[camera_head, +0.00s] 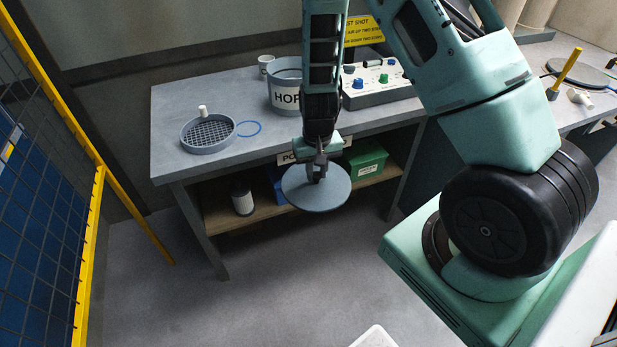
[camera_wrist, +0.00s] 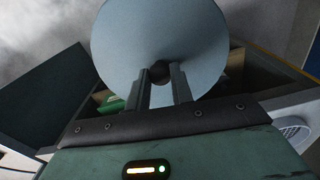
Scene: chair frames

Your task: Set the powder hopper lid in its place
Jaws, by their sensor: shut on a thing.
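My gripper (camera_head: 317,172) is shut on the knob of a round blue-grey lid (camera_head: 327,197). It holds the lid in the air in front of the table's front edge, apart from the table. In the wrist view my two fingers (camera_wrist: 161,88) close on the dark knob in the middle of the lid (camera_wrist: 160,40). The hopper (camera_head: 283,82), a blue-grey round vessel with a white label reading "HOP", stands on the table farther back. Its top looks open. My arm hides its right side and the rest of the label.
A white cup (camera_head: 265,65) stands behind the hopper. A control box (camera_head: 379,82) stands at right. A green bin (camera_head: 366,160) sits on the shelf below. A yellow-framed fence (camera_head: 75,130) stands at left.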

